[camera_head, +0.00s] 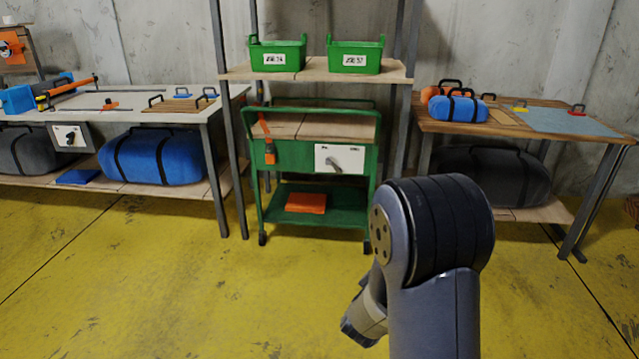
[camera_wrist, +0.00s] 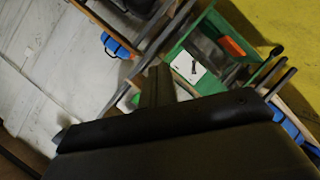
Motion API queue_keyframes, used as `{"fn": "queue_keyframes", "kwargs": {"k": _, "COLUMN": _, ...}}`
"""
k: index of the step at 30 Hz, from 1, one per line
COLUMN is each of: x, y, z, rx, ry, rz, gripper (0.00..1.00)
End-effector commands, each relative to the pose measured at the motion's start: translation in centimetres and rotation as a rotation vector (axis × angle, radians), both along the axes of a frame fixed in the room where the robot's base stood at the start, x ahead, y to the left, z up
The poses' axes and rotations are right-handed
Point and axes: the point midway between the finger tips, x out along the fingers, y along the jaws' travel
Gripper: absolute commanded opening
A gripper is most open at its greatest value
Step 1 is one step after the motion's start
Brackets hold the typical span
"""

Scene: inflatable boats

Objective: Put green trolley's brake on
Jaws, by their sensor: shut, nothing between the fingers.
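The green trolley (camera_head: 373,150) stands in the middle of the head view, below a shelf. Its front has an orange lever-like part (camera_head: 269,152) on the left, pointing down, and a white panel (camera_head: 340,160) with a grey handle on the right. Which one is the brake I cannot tell for sure. In the wrist view the trolley (camera_wrist: 187,41) appears tilted, with the white panel (camera_wrist: 187,67) and its dark handle visible. My gripper (camera_head: 362,322) is low in front of the trolley, apart from it, shut and empty; my arm hides part of its fingers.
An orange item (camera_head: 306,203) lies on the trolley's lower deck. Two green bins (camera_head: 277,55) stand on the shelf above. The yellow floor (camera_head: 200,290) in front is clear.

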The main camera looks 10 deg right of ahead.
Motion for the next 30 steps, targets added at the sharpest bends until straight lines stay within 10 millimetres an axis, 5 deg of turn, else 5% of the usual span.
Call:
{"fn": "queue_keyframes", "kwargs": {"k": 1, "x": 0.3, "y": -1.2, "z": -3.8, "rx": -0.086, "ry": 0.007, "rz": -0.051, "gripper": 0.0}}
{"fn": "queue_keyframes", "kwargs": {"k": 6, "x": -0.6, "y": -5.0, "z": -10.2, "rx": -0.428, "ry": 0.067, "rz": -0.256, "gripper": 0.0}}
{"fn": "queue_keyframes", "kwargs": {"k": 12, "x": -3.8, "y": -6.9, "z": -15.9, "rx": -0.794, "ry": 0.215, "rz": -0.485, "gripper": 0.0}}
{"fn": "queue_keyframes", "kwargs": {"k": 18, "x": -6.1, "y": -7.0, "z": -18.2, "rx": -0.999, "ry": 0.33, "rz": -0.617, "gripper": 0.0}}
{"fn": "queue_keyframes", "kwargs": {"k": 30, "x": -6.6, "y": -6.9, "z": -18.2, "rx": -1.041, "ry": 0.355, "rz": -0.645, "gripper": 0.0}}
